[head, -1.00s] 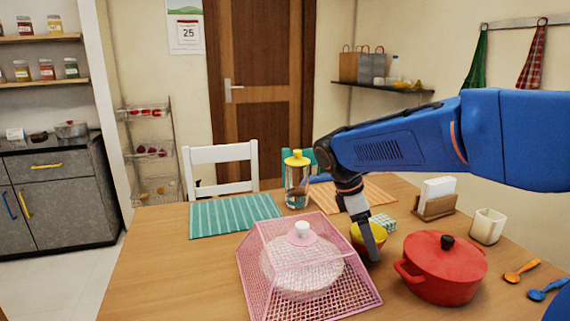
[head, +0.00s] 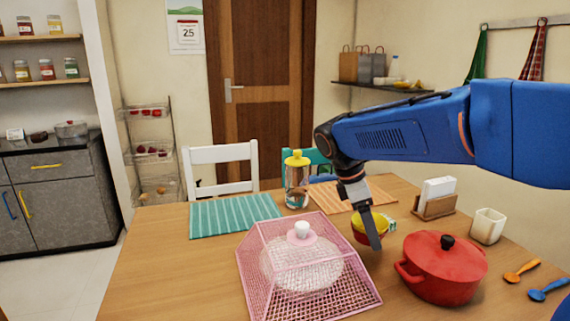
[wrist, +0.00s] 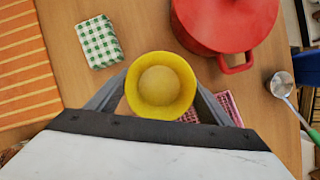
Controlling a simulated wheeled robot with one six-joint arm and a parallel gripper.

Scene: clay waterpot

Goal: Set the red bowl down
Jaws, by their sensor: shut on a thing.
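The red bowl (head: 359,237) shows a red outside and a yellow inside in the head view. In the wrist view its yellow inside (wrist: 136,90) faces the camera, with a rounder, duller yellow patch at the bottom. My gripper (head: 372,230) points down at the bowl, and one finger covers part of it. In the wrist view my gripper (wrist: 160,97) has a finger on each side of the bowl and is shut on it. The bowl is over the wooden table (head: 180,260); I cannot tell whether its base touches it.
A red pot (head: 440,272) stands close on the right, and a pink mesh cover (head: 262,275) on the left. A green checked cloth (wrist: 100,42) lies nearby. An orange striped mat (head: 335,197) and a glass jar (head: 296,185) are behind. Bare wood lies in front, between pot and cover.

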